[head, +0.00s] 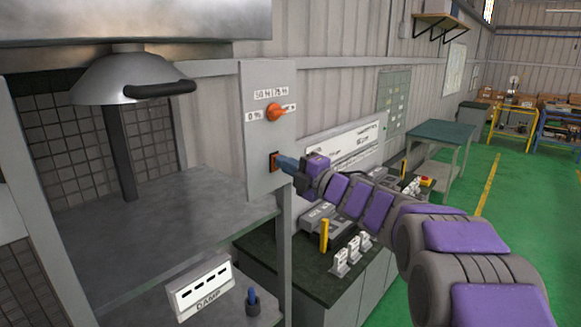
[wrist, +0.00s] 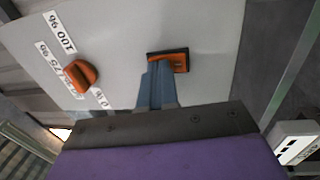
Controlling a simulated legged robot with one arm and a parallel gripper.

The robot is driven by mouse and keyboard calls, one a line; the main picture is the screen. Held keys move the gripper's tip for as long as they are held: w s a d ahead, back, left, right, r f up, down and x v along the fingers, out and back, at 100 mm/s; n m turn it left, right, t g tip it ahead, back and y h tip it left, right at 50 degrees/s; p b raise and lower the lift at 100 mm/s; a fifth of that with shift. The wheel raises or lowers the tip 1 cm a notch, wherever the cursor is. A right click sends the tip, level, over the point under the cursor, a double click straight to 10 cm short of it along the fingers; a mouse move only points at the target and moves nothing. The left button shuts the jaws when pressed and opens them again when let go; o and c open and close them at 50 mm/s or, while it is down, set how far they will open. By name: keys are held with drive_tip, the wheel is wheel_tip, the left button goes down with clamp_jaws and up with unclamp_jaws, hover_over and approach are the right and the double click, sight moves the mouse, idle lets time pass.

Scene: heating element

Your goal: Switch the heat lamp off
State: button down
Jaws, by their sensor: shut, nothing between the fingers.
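The heat lamp (head: 130,75) is a grey metal dome with a black handle, hanging over a metal shelf at the left in the head view. Beside it stands a pale control panel (head: 258,175) with an orange rotary knob (head: 277,112) and percent labels. Below the knob is an orange rocker switch in a black frame (head: 274,161); it also shows in the wrist view (wrist: 180,61). My gripper (head: 284,163) is shut and empty, its blue fingertips at the rocker switch. In the wrist view the fingertips (wrist: 158,68) overlap the switch's left part; I cannot tell whether they touch.
A dark-topped bench (head: 300,275) with several devices stands below my arm to the right of the panel. A white labelled box (head: 203,287) and a blue knob (head: 253,301) are on the lower shelf. Green floor lies open at the right.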

drive_tip(key=p, duration=0.3)
drive_tip(key=shift+w+a+r+g+h+p, duration=0.15)
drive_tip(key=shift+r+g+h+p, duration=0.15)
drive_tip(key=shift+g+h, duration=0.1)
